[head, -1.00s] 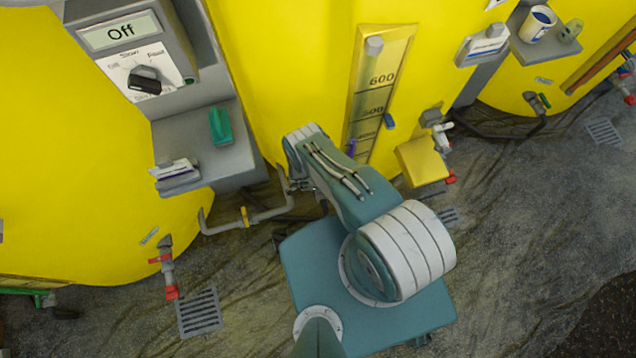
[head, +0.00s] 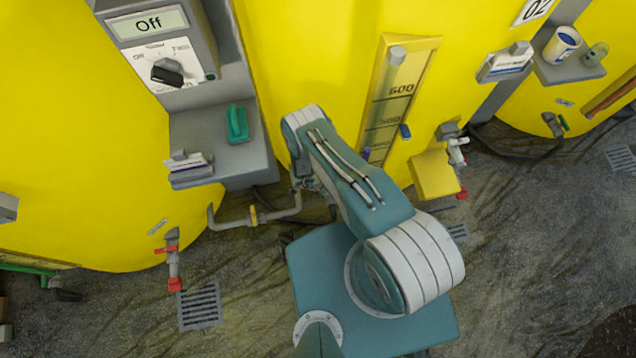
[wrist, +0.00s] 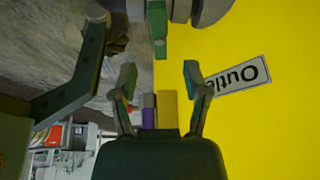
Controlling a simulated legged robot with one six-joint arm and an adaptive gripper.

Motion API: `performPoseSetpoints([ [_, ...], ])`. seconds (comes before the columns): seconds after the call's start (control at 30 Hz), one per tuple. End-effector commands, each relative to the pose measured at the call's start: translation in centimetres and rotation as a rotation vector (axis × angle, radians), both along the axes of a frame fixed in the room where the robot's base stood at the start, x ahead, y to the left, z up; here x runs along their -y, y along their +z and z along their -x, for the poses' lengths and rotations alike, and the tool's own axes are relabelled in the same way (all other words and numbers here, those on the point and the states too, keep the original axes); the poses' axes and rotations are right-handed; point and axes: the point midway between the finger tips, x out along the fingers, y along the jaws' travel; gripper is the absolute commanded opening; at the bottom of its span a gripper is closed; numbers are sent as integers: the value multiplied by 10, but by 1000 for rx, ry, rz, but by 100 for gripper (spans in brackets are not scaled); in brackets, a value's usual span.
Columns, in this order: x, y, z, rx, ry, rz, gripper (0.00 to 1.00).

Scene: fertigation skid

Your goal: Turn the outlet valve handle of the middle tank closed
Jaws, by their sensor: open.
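In the wrist view, a green valve handle (wrist: 157,28) hangs from a grey valve body (wrist: 190,8) at the top, beside the yellow tank wall (wrist: 275,120). An upside-down label reading "Outle…" (wrist: 238,76) is to its right. My gripper (wrist: 160,84) is open; its two fingers stand apart below the handle tip, which lines up roughly with the gap between them and appears not gripped. In the head view, the middle tank (head: 300,60), marked 02, stands behind my arm. My gripper and this valve cannot be made out there.
A control box reading Off (head: 165,65) and a grey shelf (head: 225,165) stand left of my arm. A yellow box (head: 435,176) and a tap (head: 457,150) are right of it. A pipe (head: 270,215) runs low at left. Purple and yellow blocks (wrist: 158,110) show between my fingers' bases.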

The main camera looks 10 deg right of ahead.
Motion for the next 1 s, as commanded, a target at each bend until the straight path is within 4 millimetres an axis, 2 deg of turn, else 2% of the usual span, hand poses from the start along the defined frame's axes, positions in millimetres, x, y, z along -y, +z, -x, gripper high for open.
performPoseSetpoints([
  [0.2,-15,35,0,1,2,0,60],
  [0.4,-22,52,2,0,0,1,60],
  [0.8,-23,55,2,2,-1,-1,60],
  [1.0,-13,53,-10,47,10,-51,60],
])
